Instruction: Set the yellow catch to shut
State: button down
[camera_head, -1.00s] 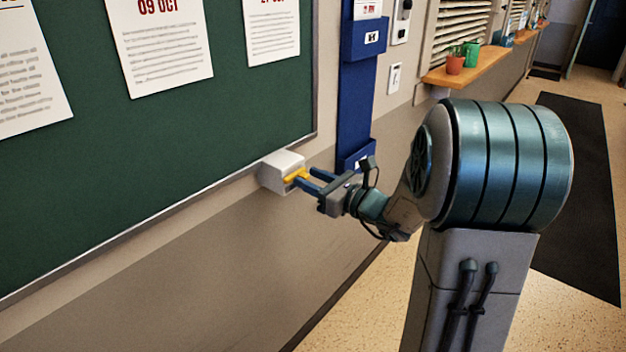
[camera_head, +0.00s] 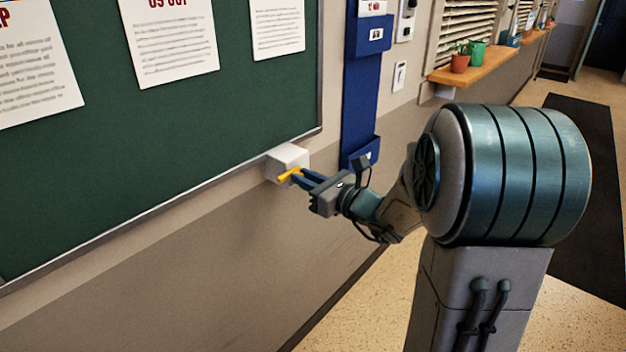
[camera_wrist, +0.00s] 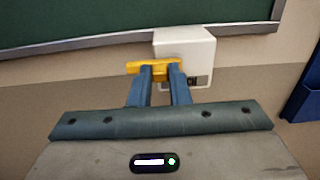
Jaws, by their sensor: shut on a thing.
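The yellow catch (camera_head: 289,174) is a small bar on the front of a white box (camera_head: 291,157) on the wall, at the lower edge of the green board. In the wrist view the catch (camera_wrist: 150,67) lies nearly level and sticks out left past the white box (camera_wrist: 186,47). My gripper (camera_head: 302,176) reaches it from the right in the head view. In the wrist view my gripper's blue fingers (camera_wrist: 161,72) are close together and shut on the catch, hiding part of it. A small dark label or slot (camera_wrist: 196,80) shows on the box right of the fingers.
The green board (camera_head: 180,125) with pinned papers fills the wall on the left. A blue wall holder (camera_head: 361,90) hangs to the right of the box. A wooden shelf (camera_head: 490,57) with pots juts out further along. The wall below the box is clear.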

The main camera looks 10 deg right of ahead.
jog(key=c, duration=1.4)
grip_release()
jog(key=shift+s+a, duration=0.2)
jog(key=shift+a, duration=0.15)
jog(key=shift+o, duration=0.2)
jog(key=shift+d, duration=0.1)
jog(key=shift+d, duration=0.1)
jog(key=v, duration=1.3)
jog(key=shift+s+d, duration=0.25)
jog(key=shift+s, duration=0.05)
jog(key=shift+a, duration=0.1)
